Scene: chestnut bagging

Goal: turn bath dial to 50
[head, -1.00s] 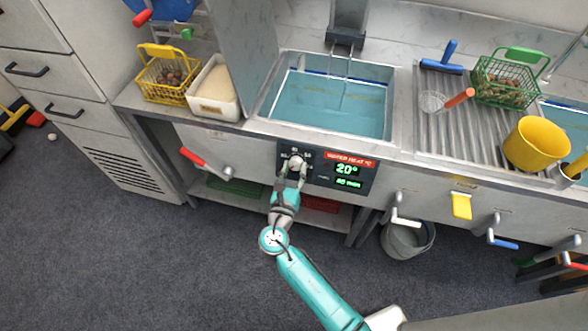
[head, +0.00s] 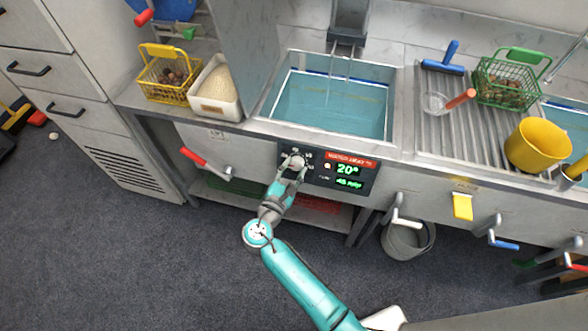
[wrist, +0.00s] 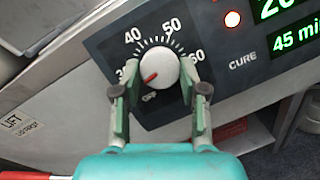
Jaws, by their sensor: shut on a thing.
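The bath dial (wrist: 160,68) is a round white knob on the dark control panel (head: 330,168) at the front of the water bath. It also shows in the head view (head: 297,161). Its red mark points down-left, between OFF and the partly hidden 30. The 40, 50 and 60 marks lie around its upper side. My gripper (wrist: 158,80) is shut on the dial, one finger on each side; in the head view it reaches the panel from below (head: 294,168). The panel's green display (head: 347,169) reads 20° and a small red light is lit beside it.
The water-filled basin (head: 262,112) is above the panel. A red-handled lever (head: 193,157) sticks out left of it; a white-handled lever (head: 405,222) is to the right. A grey bucket (head: 408,240) stands on the floor below. The floor in front is clear.

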